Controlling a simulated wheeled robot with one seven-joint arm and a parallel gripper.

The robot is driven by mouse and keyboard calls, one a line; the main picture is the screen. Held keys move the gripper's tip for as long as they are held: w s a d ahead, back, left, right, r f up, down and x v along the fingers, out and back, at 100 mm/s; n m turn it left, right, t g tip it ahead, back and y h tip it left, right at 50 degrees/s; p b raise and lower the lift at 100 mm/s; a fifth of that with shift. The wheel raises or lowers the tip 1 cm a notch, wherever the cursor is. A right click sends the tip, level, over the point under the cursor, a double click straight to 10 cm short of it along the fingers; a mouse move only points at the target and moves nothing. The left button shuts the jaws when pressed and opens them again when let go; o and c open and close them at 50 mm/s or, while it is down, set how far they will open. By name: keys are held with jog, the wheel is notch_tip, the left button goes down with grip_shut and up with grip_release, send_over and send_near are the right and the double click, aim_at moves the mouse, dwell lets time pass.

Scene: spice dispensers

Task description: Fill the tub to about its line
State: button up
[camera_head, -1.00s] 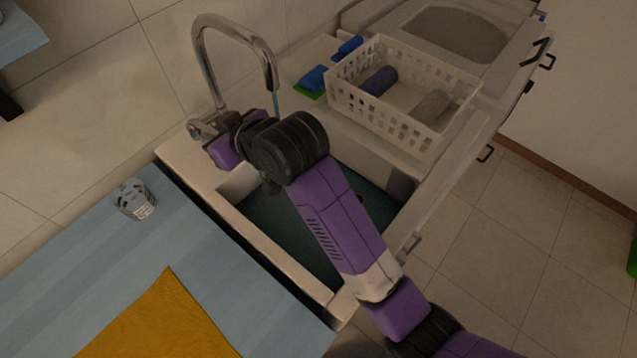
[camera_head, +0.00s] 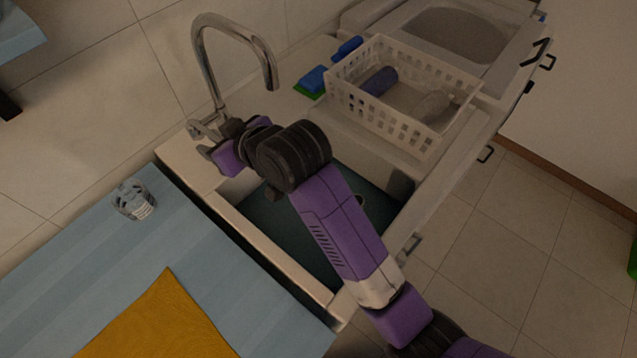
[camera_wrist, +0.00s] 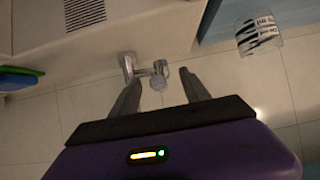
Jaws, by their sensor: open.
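The tub appears to be the dark teal basin (camera_head: 275,228) set in the counter. My arm crosses over it, and I cannot make out a fill line or the water level. The chrome tap (camera_head: 232,30) arches over its back left side, with no stream visible at its spout now. My gripper (camera_head: 208,138) is open at the tap's handle (camera_head: 196,130), at the counter's left corner. In the wrist view the handle (camera_wrist: 160,70) shows between my gripper's spread fingertips (camera_wrist: 158,78); I cannot tell whether they touch it.
A white basket (camera_head: 400,125) with rolled cloths stands behind the basin. Blue sponges (camera_head: 313,79) lie left of it. A clear labelled cup (camera_head: 133,201) stands on the blue-covered table (camera_head: 75,250), near an orange cloth (camera_head: 160,320).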

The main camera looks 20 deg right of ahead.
jog(key=shift+r, duration=0.1)
jog(key=shift+p+v, duration=0.8)
jog(key=shift+p, duration=0.05)
jog(key=p+v, duration=0.4)
jog(key=v, duration=0.1)
jog(key=shift+s+d, duration=0.15)
